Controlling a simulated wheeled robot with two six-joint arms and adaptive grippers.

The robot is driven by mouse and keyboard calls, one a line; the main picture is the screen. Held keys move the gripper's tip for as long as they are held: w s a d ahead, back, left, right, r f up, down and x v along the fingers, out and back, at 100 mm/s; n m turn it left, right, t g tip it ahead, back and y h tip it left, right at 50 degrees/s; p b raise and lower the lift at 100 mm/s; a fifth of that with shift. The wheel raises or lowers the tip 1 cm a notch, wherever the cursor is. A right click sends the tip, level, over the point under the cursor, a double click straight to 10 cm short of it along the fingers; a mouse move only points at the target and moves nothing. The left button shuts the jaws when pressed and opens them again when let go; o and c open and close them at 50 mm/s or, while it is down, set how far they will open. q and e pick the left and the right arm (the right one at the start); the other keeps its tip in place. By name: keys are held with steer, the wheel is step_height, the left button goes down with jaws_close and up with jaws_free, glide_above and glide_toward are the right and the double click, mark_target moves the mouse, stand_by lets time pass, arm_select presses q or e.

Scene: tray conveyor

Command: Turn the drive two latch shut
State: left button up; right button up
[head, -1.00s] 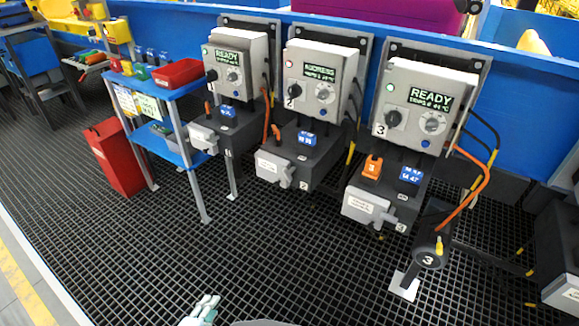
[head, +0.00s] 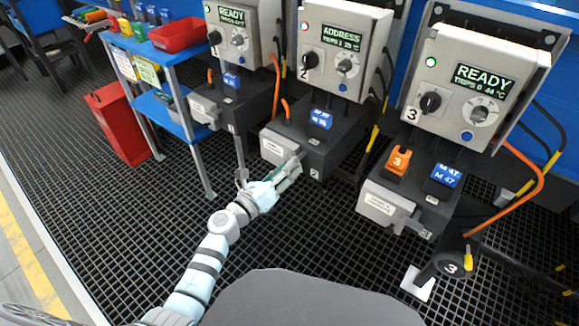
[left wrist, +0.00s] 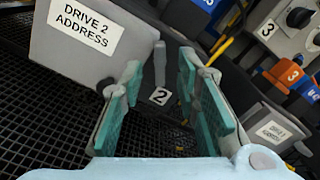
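The drive two unit (head: 345,35) reads ADDRESS on its screen. Its lower dark box (head: 325,155) has a pale cover (head: 277,147) on the front; in the left wrist view this cover (left wrist: 90,45) is labelled DRIVE 2 ADDRESS. A small grey upright lever, which looks like the latch (left wrist: 160,62), stands beside the cover's right edge, seen between my finger pads. My left gripper (head: 290,174) is at the front of this box and hides the latch in the head view. In the left wrist view the gripper (left wrist: 160,85) is open, with teal pads apart. My right gripper is not in view.
Drive three (head: 470,80) stands to the right and drive one (head: 236,30) to the left, both reading READY. A blue shelf stand (head: 170,60) with a red bin (head: 178,35) is further left. Dark grating (head: 90,220) covers the clear floor in front.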

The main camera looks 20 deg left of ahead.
arm_select(q)
steer(key=shift+x, duration=0.9)
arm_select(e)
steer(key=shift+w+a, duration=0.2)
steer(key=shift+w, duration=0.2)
arm_select(q)
jaws_close()
